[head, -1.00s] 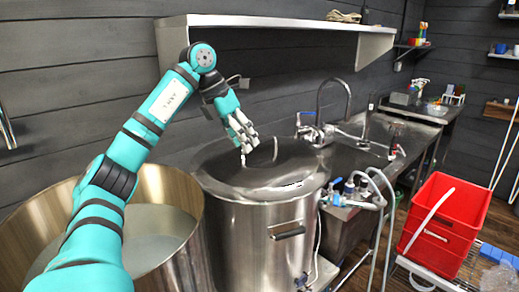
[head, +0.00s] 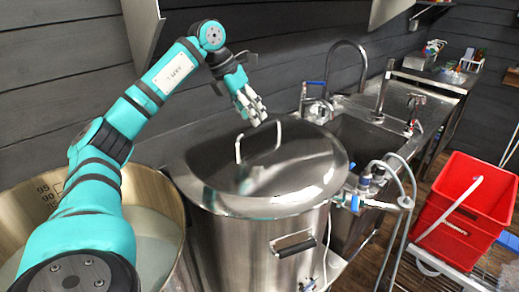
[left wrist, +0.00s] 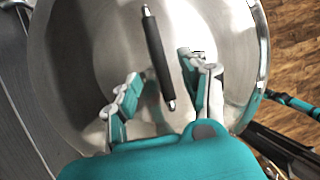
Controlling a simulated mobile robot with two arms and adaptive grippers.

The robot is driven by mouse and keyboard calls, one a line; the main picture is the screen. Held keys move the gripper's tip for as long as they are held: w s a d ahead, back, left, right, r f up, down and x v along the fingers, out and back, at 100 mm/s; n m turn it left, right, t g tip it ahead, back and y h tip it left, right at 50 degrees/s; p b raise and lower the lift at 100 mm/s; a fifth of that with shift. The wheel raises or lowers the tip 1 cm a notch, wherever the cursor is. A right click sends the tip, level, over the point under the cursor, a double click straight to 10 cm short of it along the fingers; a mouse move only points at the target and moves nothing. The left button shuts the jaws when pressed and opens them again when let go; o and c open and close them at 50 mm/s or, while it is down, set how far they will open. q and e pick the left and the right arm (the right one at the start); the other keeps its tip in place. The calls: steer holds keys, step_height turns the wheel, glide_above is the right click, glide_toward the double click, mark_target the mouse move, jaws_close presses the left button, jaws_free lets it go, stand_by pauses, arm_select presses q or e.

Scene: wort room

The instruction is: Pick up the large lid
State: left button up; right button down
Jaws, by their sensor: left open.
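The large lid (head: 310,165) is a shiny round metal dome lying on the steel kettle (head: 255,245). Its arched handle (head: 259,142) stands up near the middle. My left gripper (head: 258,114) is at the far side of the handle, seemingly above the lid. It is open and empty. In the left wrist view, the lid (left wrist: 232,65) fills most of the picture, and the dark-gripped handle (left wrist: 158,58) lies between the spread fingers (left wrist: 155,80). I cannot tell whether any finger touches the handle. My right gripper is out of sight.
An open steel vessel with volume marks (head: 150,200) stands left of the kettle, partly behind my left arm. A sink with a tall tap (head: 348,45) and hoses (head: 385,180) is to the right. A red crate (head: 465,210) stands further right. A dark plank wall is behind.

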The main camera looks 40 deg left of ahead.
mark_target(259, 130)
arm_select(q)
steer(key=shift+w+a+f, duration=0.1)
steer(key=shift+w+f, duration=0.1)
steer(key=shift+f, duration=0.2)
steer(key=x, duration=0.2)
steer(key=p+x, duration=0.1)
steer(key=x, duration=0.1)
steer(key=shift+d, duration=0.25)
steer(key=shift+w+f, duration=0.2)
steer(key=shift+f, duration=0.25)
steer(key=shift+d, duration=0.1)
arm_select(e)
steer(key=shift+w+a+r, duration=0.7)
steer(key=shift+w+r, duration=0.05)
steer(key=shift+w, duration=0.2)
arm_select(q)
steer(key=shift+f, duration=0.1)
steer(key=shift+f, duration=0.1)
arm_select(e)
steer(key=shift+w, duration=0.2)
arm_select(q)
steer(key=c, duration=0.9)
jaws_close()
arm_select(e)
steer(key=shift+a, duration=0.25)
